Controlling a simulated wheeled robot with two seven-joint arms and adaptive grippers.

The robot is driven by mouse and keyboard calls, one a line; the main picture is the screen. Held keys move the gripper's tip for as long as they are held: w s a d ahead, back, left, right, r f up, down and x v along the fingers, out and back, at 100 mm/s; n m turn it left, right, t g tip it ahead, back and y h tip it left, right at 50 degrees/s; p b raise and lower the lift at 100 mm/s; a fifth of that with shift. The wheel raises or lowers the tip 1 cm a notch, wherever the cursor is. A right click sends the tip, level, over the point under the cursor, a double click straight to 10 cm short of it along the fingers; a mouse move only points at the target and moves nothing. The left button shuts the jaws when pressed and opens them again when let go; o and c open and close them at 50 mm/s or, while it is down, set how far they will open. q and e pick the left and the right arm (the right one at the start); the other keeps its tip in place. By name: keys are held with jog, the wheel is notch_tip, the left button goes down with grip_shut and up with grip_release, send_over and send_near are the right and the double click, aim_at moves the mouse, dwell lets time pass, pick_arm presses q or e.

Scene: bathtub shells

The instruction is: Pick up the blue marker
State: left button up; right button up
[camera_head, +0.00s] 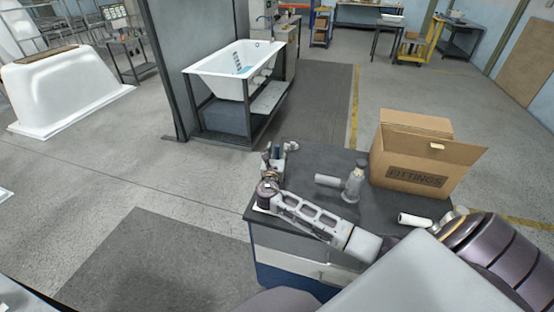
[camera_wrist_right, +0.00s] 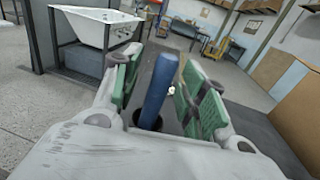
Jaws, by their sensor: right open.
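The blue marker (camera_wrist_right: 158,88) stands nearly upright between the green-padded fingers of my right gripper (camera_wrist_right: 163,84) in the right wrist view. Gaps show on both sides of it, and its lower end is in or in front of a dark round opening. In the head view my right gripper (camera_head: 268,184) is at the left end of the dark workbench (camera_head: 325,205), by a small holder (camera_head: 277,168) with upright items. The marker is too small there to tell apart surely. My right gripper is open. My left gripper is not seen.
On the workbench, a clear bottle (camera_head: 354,184) and a white roll (camera_head: 327,181) stand and lie right of the holder. An open cardboard box marked FITTINGS (camera_head: 405,160) is at the back right. A white bathtub (camera_head: 236,72) on a frame stands beyond, across open floor.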

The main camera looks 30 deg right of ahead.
grip_shut()
jog(key=shift+r, duration=0.15)
jog(key=shift+r, duration=4.9)
